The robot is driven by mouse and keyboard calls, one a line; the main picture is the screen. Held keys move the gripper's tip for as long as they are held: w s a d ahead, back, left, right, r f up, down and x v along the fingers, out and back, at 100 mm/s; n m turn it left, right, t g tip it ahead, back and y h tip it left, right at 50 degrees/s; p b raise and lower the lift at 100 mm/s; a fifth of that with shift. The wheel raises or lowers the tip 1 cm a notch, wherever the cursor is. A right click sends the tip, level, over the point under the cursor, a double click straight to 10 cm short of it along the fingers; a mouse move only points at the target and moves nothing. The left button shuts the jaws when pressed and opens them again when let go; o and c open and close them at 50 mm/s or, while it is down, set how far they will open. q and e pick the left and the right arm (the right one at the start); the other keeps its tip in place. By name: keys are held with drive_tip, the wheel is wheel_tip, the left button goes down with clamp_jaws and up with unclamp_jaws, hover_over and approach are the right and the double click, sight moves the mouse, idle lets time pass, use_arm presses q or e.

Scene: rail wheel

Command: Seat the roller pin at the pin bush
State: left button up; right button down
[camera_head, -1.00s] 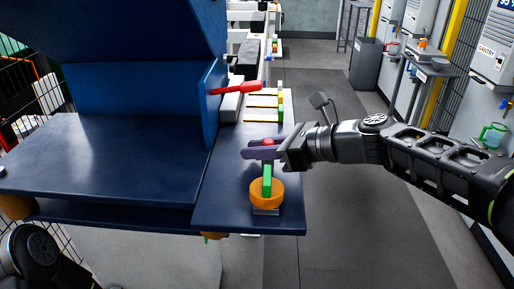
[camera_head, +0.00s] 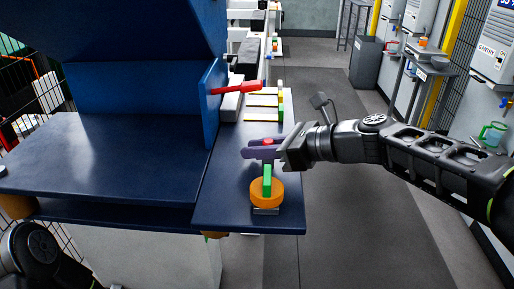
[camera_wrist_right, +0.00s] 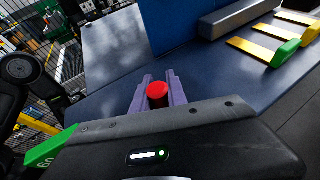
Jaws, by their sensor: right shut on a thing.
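My right gripper (camera_head: 264,148) reaches in from the right over the near right corner of the blue table. Its purple fingers are shut on a red-topped pin (camera_head: 268,141). In the right wrist view the round red top (camera_wrist_right: 158,92) shows between the two fingers (camera_wrist_right: 160,90). Below the fingers is an upright green piece (camera_head: 267,180); I cannot tell whether it belongs to the pin. It meets a round orange piece (camera_head: 275,194), which may be the bush, on a small metal plate (camera_head: 266,211). The contact there is not clear. My left gripper is out of view.
A red lever (camera_head: 236,87) sticks out from the blue housing (camera_head: 140,100). Yellow strips with green ends (camera_head: 281,104) and a grey block (camera_head: 231,106) lie behind the gripper. The blue table (camera_head: 225,205) is bare left of the orange piece; its right edge is close.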

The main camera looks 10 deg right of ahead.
drive_tip(key=shift+f, duration=0.35)
drive_tip(key=c, duration=1.3)
unclamp_jaws()
drive_tip(key=shift+c, duration=0.2)
drive_tip(key=shift+o, duration=0.5)
drive_tip(key=shift+r, duration=0.2)
drive_tip(key=shift+v, duration=3.9)
